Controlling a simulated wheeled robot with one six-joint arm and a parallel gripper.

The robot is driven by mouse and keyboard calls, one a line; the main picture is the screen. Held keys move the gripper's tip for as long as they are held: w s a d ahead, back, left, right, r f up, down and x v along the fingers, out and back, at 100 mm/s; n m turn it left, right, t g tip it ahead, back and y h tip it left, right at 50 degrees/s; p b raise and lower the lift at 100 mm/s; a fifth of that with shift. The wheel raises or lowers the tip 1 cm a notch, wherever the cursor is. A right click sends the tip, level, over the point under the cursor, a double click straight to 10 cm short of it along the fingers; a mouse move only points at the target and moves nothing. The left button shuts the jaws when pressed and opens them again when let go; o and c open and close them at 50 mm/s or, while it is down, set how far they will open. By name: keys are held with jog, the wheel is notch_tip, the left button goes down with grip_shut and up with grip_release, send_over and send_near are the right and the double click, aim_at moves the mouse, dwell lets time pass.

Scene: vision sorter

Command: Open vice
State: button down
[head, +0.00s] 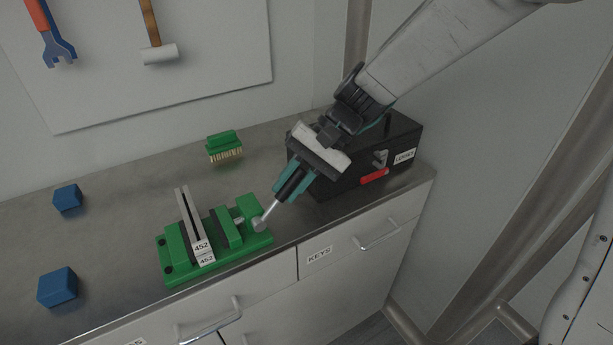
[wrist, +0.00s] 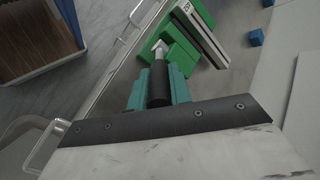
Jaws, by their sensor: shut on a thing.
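The green vice (head: 190,256) stands on the metal worktop near its front edge, with a grey plate labelled 452 (head: 201,246) upright at its jaws. Its handle has a black grip (head: 292,184) and a metal rod (head: 268,212) that meets the vice's right end. My gripper (head: 293,182) is shut on the black grip, with the teal fingers on both sides of it. In the wrist view the black grip (wrist: 160,84) sits between the fingers, and the green vice (wrist: 183,50) lies beyond. The far side of the handle is hidden by my fingers.
A black toolbox (head: 400,140) with a red latch stands right behind my gripper. A green brush (head: 224,146) and two blue blocks (head: 68,198) lie on the worktop. A hammer (head: 158,50) and a wrench (head: 56,45) hang on the wall board. Drawers (head: 340,250) are below the front edge.

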dwell(0.3)
jog(key=c, duration=1.3)
grip_release()
jog(key=shift+f, duration=0.1)
jog(key=v, duration=0.8)
